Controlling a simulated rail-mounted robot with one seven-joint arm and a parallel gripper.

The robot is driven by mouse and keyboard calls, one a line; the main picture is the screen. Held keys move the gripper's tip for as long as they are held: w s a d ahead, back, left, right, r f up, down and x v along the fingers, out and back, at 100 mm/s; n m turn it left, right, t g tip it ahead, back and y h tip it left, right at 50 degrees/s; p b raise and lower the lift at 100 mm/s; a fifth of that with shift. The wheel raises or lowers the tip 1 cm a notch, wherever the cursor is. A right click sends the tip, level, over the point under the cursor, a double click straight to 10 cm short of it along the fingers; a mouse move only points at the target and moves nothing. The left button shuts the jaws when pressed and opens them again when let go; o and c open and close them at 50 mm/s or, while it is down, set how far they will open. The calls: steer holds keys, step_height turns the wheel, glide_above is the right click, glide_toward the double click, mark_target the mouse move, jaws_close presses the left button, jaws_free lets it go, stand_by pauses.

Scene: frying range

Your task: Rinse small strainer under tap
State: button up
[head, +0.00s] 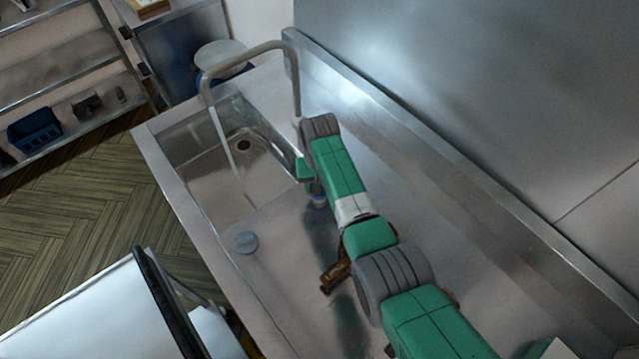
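The tap (250,55) is a pale grey pipe that rises behind the sink (190,190) and bends over it. A thin pale streak, looking like running water (228,148), drops from its spout into the basin. My green and grey arm reaches from the lower right to the right side of the sink, near the tap's base. My gripper is not visible; the arm seems to hide it. I cannot make out the small strainer, so I cannot tell if it is held.
A small grey round object (246,242) lies on the counter near the sink's front corner. A brown object (335,276) shows beside my arm, partly hidden. A metal wall panel (500,90) rises behind the counter. A white-topped unit (90,315) stands at lower left.

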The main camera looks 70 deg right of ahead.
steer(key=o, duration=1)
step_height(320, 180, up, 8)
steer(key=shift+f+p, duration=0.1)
steer(key=shift+p, duration=0.25)
